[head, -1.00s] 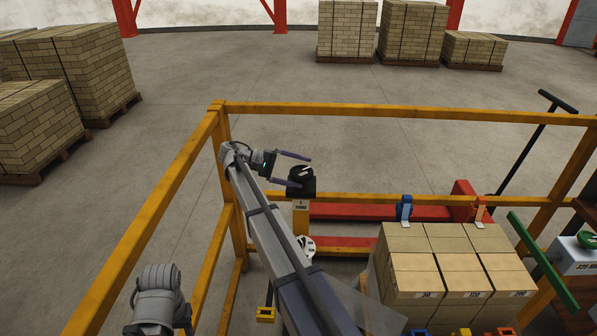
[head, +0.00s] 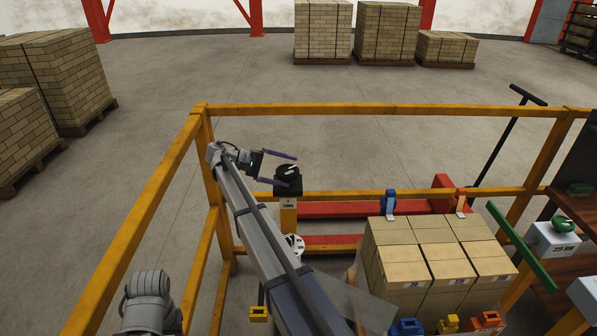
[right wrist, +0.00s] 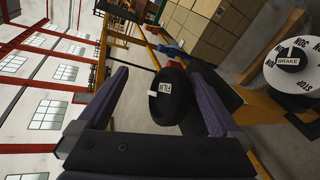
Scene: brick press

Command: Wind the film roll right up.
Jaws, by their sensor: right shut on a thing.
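In the right wrist view the knob (right wrist: 168,98) carries a small white label that seems to read FILM. No separate film roll can be made out. My left gripper is not in view; only a grey part of my left arm shows at the lower left.
A white dial with a black BRAKE knob (right wrist: 291,57) stands beside the post. Yellow rails (head: 380,109) enclose the area. Stacked bricks (head: 410,265) stand at the right, near a green button (head: 562,223) and a green bar (head: 520,247). A red pallet-truck-like frame (head: 340,208) lies behind.

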